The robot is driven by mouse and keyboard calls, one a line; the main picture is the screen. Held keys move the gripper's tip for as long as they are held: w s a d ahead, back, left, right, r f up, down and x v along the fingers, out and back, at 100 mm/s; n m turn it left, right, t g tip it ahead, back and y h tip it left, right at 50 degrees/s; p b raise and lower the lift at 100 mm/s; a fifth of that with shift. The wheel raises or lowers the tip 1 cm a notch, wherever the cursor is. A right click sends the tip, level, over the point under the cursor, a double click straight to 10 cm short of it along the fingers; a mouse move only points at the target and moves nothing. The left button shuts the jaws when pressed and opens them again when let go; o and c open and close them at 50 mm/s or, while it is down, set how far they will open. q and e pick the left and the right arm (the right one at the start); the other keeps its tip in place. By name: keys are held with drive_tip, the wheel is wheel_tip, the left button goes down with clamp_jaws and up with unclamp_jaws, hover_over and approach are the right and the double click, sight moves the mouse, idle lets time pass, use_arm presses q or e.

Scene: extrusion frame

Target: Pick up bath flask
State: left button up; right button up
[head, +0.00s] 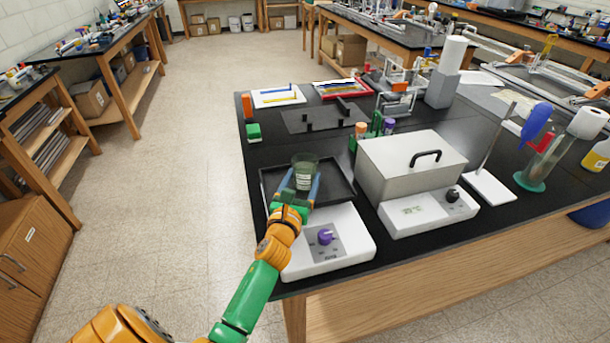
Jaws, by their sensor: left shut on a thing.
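The flask (304,168) is a clear, greenish glass vessel with a white label. It is upright over the black tray platform (337,166) of a white shaker at the near left of the bench. My left gripper (302,184) reaches in from the lower left, its blue fingers on either side of the flask's lower part, shut on it. The fingers and wrist hide part of the flask's base, so I cannot tell whether it touches the platform. My right gripper is not in view.
A lidded steel water bath (408,165) stands just right of the shaker (328,243). Behind are a tube rack (374,131) and a dark grey plate (322,116). The black bench's left edge is close.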

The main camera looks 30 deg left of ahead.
sight(301, 168)
use_arm(q)
drive_tip(key=shift+r, duration=0.45)
drive_tip(key=r+p, duration=0.1)
drive_tip(key=r, duration=0.2)
drive_tip(key=shift+s, duration=0.2)
drive_tip(key=s+d+r+p, duration=0.3)
drive_tip(key=s+r+p, duration=0.2)
drive_tip(key=s+r, duration=0.4)
drive_tip(key=shift+a+v, duration=0.45)
drive_tip(key=shift+v, duration=1.55)
